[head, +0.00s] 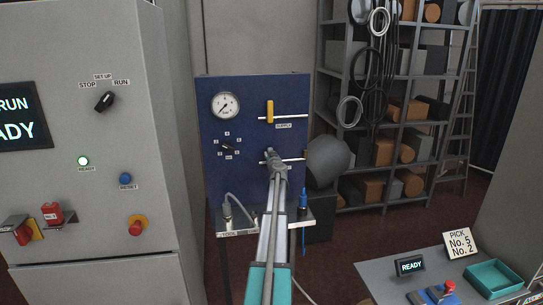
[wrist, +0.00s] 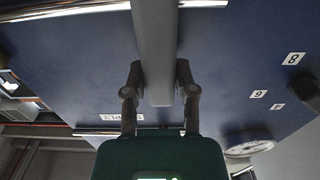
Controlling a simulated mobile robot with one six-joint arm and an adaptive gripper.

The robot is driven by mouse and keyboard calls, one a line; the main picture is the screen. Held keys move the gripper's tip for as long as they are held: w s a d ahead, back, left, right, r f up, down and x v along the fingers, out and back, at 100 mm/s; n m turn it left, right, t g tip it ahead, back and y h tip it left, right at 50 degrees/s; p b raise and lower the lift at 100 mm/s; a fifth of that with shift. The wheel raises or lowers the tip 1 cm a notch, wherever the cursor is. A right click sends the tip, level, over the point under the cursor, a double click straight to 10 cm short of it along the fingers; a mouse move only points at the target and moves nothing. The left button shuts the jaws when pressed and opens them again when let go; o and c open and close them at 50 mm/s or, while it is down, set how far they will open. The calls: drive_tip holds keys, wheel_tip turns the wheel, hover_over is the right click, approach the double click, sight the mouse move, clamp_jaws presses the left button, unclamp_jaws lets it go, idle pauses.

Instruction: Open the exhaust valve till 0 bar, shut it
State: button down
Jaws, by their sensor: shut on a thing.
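The blue pneumatic panel (head: 285,92) carries a round pressure gauge (head: 225,105); its numbers are too small to read. The supply valve's yellow lever (head: 270,111) stands upright across its pipe. My gripper (head: 272,157) is at the lower pipe (head: 296,159), hiding most of the exhaust valve in the head view. In the wrist view, my gripper (wrist: 158,82) has its fingers on both sides of a grey lever (wrist: 155,45), apparently the exhaust valve's, and is shut on it. The lever runs across the pipe (wrist: 75,9). A small upside-down label (wrist: 122,117) shows beside the fingers.
A numbered selector knob (head: 228,147) sits left of my gripper. A ledge with hoses (head: 237,232) lies below the panel. A grey cabinet (head: 130,60) stands left, a round grey tank (head: 328,160) right. A table with a green tray (head: 495,277) is at lower right.

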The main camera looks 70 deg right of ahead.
drive_tip(key=shift+w+a, duration=0.1)
drive_tip(key=shift+w, duration=0.15)
drive_tip(key=shift+c, duration=2)
unclamp_jaws()
drive_tip(key=shift+s, duration=0.15)
drive_tip(key=shift+s+a, duration=0.2)
drive_tip(key=shift+a, duration=0.05)
drive_tip(key=v, duration=1.1)
drive_tip(key=shift+s+a, duration=0.1)
drive_tip(key=shift+s, duration=0.05)
